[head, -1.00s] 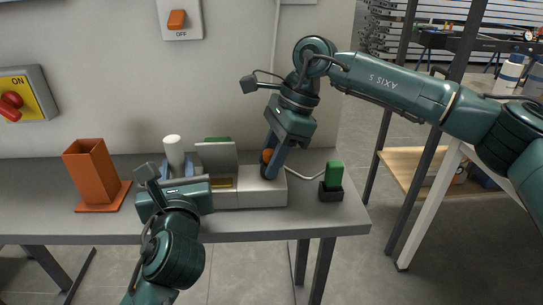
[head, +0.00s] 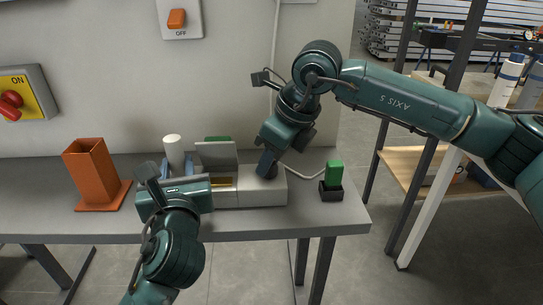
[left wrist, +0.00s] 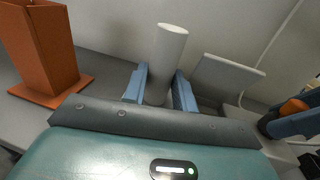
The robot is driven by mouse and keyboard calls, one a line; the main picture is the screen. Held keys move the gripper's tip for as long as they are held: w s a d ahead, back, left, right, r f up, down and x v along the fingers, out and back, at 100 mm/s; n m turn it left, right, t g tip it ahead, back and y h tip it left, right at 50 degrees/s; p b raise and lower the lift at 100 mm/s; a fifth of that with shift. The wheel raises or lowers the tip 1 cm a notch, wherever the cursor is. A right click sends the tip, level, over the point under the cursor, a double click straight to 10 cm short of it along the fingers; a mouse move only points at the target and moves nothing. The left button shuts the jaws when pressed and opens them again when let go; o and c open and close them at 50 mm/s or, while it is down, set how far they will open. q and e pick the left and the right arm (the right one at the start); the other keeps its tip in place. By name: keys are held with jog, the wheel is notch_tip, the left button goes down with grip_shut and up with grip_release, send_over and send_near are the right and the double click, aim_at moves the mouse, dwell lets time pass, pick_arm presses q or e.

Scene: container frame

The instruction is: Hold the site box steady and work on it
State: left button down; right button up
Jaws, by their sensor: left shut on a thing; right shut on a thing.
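The site box (head: 262,194) is a long pale grey box on the grey bench, with its lid (head: 216,156) standing up and a yellow strip (head: 222,183) showing in an open part. A white upright cylinder (head: 173,148) stands at its left end. My left gripper (left wrist: 160,92) is shut on this cylinder, one blue finger on each side. My right gripper (head: 267,164) points down at the box's right end and is shut on an orange knob (left wrist: 293,106). The knob shows in the left wrist view and is hidden in the head view.
An orange square holder (head: 91,170) stands on the bench at left. A green block (head: 334,173) sits in a black base near the bench's right edge. A cable runs behind the box. A red ON switch (head: 11,104) and an OFF switch (head: 177,19) are on the wall.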

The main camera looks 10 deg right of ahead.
jog(key=m+t+h, duration=0.1)
jog(key=m, duration=0.3)
jog(key=shift+s+a+m, duration=0.1)
jog(key=shift+m, duration=0.2)
jog(key=m+h, duration=0.1)
jog(key=m, duration=0.2)
jog(key=shift+a+m+t+h, duration=0.1)
jog(key=shift+m+t+h, duration=0.3)
jog(key=m+h, duration=0.1)
jog(key=m, duration=0.3)
jog(key=shift+a+h, duration=0.1)
jog(key=shift+h, duration=0.3)
jog(key=shift+m+g+h, duration=0.4)
jog(key=shift+m+h, duration=0.2)
jog(key=shift+m, duration=1.5)
jog(key=o, duration=1)
jog(key=shift+r, duration=0.1)
jog(key=v, duration=1.1)
jog(key=shift+s+a+r, duration=0.15)
jog(key=shift+r, duration=0.2)
